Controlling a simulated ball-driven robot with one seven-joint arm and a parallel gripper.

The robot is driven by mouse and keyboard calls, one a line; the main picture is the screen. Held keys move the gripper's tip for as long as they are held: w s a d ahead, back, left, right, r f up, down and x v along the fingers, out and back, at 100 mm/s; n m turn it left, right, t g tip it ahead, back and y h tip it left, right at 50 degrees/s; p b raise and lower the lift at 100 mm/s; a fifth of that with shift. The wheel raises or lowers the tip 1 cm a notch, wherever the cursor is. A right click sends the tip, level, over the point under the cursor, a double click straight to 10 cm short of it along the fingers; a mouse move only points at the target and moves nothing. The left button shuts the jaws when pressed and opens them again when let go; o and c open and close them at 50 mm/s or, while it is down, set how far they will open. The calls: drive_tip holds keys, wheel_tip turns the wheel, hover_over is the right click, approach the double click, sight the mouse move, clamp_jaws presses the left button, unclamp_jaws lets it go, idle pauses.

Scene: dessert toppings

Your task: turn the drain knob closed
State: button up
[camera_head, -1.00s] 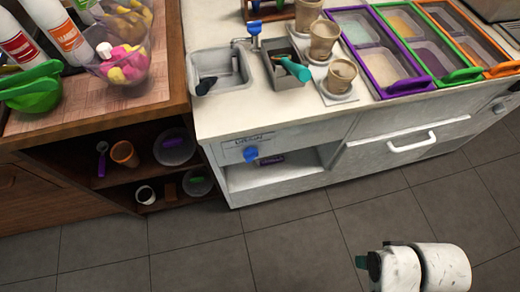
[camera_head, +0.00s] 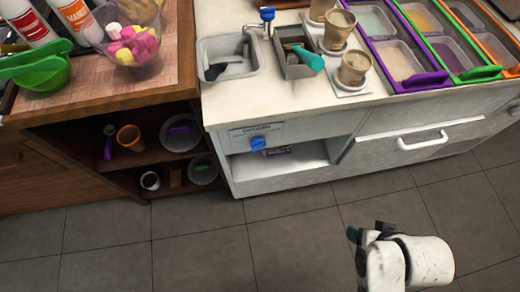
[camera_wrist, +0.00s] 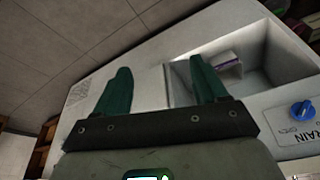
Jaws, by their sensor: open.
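The blue drain knob (camera_head: 257,144) is on the labelled front panel of the white counter, below the sink (camera_head: 228,62). In the wrist view the knob (camera_wrist: 302,110) is at the right edge, beside the word "DRAIN". My gripper (camera_wrist: 160,82) is open, with two dark teal fingers spread and nothing between them. It is to the left of the knob in that view and apart from it. In the head view my gripper (camera_head: 353,236) is at the lower right, over the floor in front of the counter, and its fingers are mostly hidden.
An open shelf (camera_head: 300,158) with a purple-labelled item (camera_wrist: 229,64) is beside the knob panel. A drawer with a white handle (camera_head: 422,141) is to the right. A wooden cabinet (camera_head: 60,195) stands on the left. The grey tiled floor (camera_head: 200,245) in front is clear.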

drive_tip(key=w+a+f+m+t+y+b, duration=0.1)
drive_tip(key=w+a+f+t+y+b, duration=0.15)
drive_tip(key=w+a+t, duration=0.5)
drive_tip(key=m+t+y+b, duration=0.1)
drive_tip(key=t+y+b, duration=0.1)
drive_tip(key=y+b, duration=0.25)
approach(260, 149)
drive_tip(key=shift+y, duration=0.4)
drive_tip(key=x, duration=0.9)
drive_tip(key=shift+w+d+f, duration=0.1)
drive_tip(key=shift+w+f, duration=0.1)
drive_tip(key=shift+f, duration=0.15)
drive_tip(key=shift+c, duration=0.5)
drive_tip(key=c, duration=0.9)
